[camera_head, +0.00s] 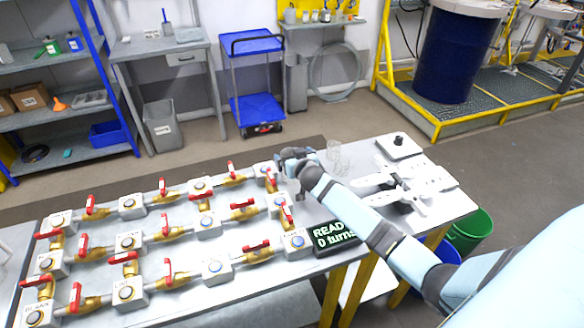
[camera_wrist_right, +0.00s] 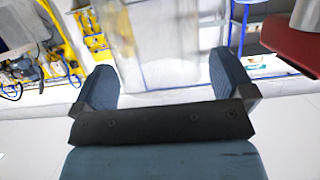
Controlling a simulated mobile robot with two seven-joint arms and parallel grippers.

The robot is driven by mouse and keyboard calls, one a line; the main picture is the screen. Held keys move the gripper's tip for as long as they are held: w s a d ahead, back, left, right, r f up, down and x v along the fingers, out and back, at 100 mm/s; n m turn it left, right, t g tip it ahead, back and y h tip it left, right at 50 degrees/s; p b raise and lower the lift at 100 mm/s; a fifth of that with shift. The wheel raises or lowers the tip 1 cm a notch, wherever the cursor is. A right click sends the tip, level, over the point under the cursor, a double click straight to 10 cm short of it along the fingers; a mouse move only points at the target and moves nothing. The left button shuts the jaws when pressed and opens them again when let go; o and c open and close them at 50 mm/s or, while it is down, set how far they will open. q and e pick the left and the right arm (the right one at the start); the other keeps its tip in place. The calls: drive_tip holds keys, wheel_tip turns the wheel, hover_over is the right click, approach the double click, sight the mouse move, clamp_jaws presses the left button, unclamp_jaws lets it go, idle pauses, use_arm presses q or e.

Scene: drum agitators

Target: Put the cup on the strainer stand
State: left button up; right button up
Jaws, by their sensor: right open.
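Clear, see-through cup-like shapes (camera_head: 336,155) stand on the table just right of my right gripper (camera_head: 292,160) in the head view; their edges are faint. In the right wrist view a large clear cup (camera_wrist_right: 160,45) shows upright beyond and between the fingertips of my right gripper (camera_wrist_right: 160,78). The fingers are spread, and I cannot tell whether they touch the cup. I cannot pick out the strainer stand for sure; a white branched fixture (camera_head: 405,185) stands on the table's right part. My left gripper is out of view.
Pipe rows with brass valves and red handles (camera_head: 245,212) fill the table's left and middle. A red handle (camera_wrist_right: 292,38) is close in the right wrist view. A black "READY 0 turns" display (camera_head: 333,235) sits at the front edge. A block with a black knob (camera_head: 398,145) stands behind.

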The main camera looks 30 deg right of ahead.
drive_tip(key=shift+w+f, duration=0.1)
drive_tip(key=shift+w, duration=0.2)
drive_tip(key=c, duration=1.2)
